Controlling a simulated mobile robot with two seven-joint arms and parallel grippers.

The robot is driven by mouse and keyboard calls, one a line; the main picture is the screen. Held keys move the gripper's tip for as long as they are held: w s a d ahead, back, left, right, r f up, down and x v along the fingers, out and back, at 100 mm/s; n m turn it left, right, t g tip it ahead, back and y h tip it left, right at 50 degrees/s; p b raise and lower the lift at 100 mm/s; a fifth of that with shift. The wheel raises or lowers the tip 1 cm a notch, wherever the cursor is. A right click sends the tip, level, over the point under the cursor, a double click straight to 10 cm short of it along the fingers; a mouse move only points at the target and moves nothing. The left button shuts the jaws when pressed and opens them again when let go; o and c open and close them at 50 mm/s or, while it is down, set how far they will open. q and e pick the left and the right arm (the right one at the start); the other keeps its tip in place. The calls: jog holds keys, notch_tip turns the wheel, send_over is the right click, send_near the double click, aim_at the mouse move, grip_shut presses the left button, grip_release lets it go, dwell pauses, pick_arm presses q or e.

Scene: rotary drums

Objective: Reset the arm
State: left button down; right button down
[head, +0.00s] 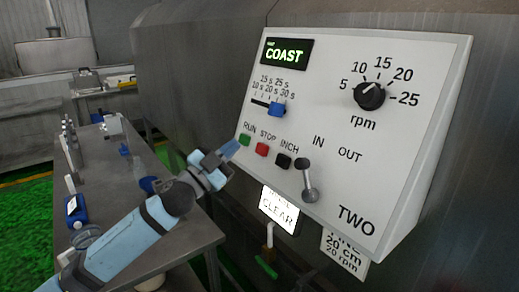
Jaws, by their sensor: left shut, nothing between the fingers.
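My left arm comes in from the lower left, and its left gripper (230,150) is shut and empty. Its blue fingertips are just left of and below the green RUN button (244,139) on the white control panel (420,120). I cannot tell whether they touch the panel. A red STOP button (262,149) and a black INCH button (284,161) sit to the right of RUN. My right gripper is not in view.
A lever (309,182) near IN and OUT, a blue slider (277,110) and a black rpm knob (369,96) stick out from the panel. A lit CLEAR sign (279,210) hangs below. A grey table (120,185) with several small items stands left.

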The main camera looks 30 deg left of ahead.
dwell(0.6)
pick_arm(q)
jog(key=s+d+f+n+g+y+p, duration=0.1)
jog(key=s+d+f+n+g+y, duration=0.15)
jog(key=f, duration=1.05)
jog(key=s+d+f+n+g+y+p, duration=0.1)
jog(key=s+d+f+n+g+y, duration=0.2)
jog(key=f, duration=1)
jog(key=s+d+f+n+g, duration=0.1)
jog(key=s+d+f+g, duration=0.1)
jog(key=s+d+f, duration=0.4)
jog(key=s+d+f+n+g+h+p, duration=0.1)
jog(key=s+d+f, duration=0.5)
jog(key=s+f, duration=0.6)
jog(key=shift+s+f+n+g, duration=0.25)
jog(key=shift+s+n+g, duration=0.35)
jog(key=shift+g, duration=0.65)
jog(key=shift+a+h, duration=0.1)
jog(key=shift+h, duration=0.15)
jog(key=shift+s, duration=0.1)
